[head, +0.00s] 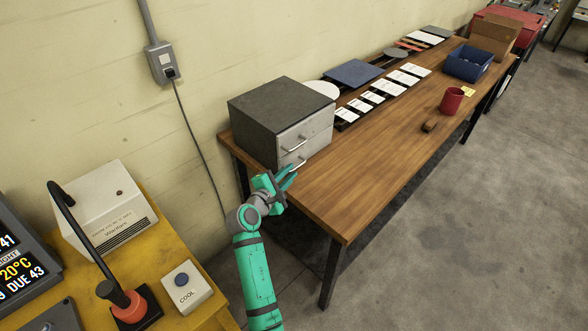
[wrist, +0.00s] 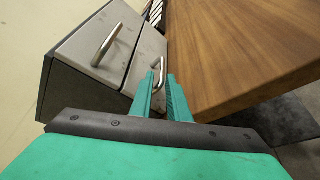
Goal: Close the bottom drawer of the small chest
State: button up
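The small chest (head: 268,106) is a dark grey box with two light grey drawers, standing on the left end of the wooden bench. The upper drawer (wrist: 98,48) has a bar handle. The bottom drawer (head: 303,154) has a similar handle, which also shows in the wrist view (wrist: 153,63). How far the bottom drawer stands out is hard to tell. My green gripper (head: 291,173) is in front of the bottom drawer, near the bench's left edge.
The wooden bench (head: 375,160) has clear room right of the chest. Farther along are several white cards, a red mug (head: 452,101), a brown block (head: 429,126) and a blue bin (head: 468,64). A yellow console (head: 180,265) with a joystick stands at the lower left.

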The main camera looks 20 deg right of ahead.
jog(key=v, duration=0.6)
jog(key=shift+s, duration=0.2)
jog(key=shift+a, duration=0.1)
jog(key=s+a+f+m+t+y, duration=0.15)
jog(key=s+a+f+y, duration=0.35)
jog(key=s+f, duration=0.7)
jog(key=s+a+f+m+y, duration=0.2)
jog(key=s+f, duration=0.1)
jog(key=s, duration=0.3)
jog(key=s+a+f+m+y, duration=0.1)
jog(key=s+a+f, duration=0.2)
jog(key=s, duration=0.4)
jog(key=s+a+r+m+t+y, duration=0.1)
jog(key=s+r+m, duration=0.4)
jog(key=s, duration=0.7)
jog(key=s+a+r+m+t+y, duration=0.1)
jog(key=s+r+m, duration=0.5)
jog(key=s, duration=0.6)
jog(key=shift+s+a+r+t+y, duration=0.25)
jog(key=shift+r+t+y, duration=0.1)
jog(key=shift+r, duration=0.35)
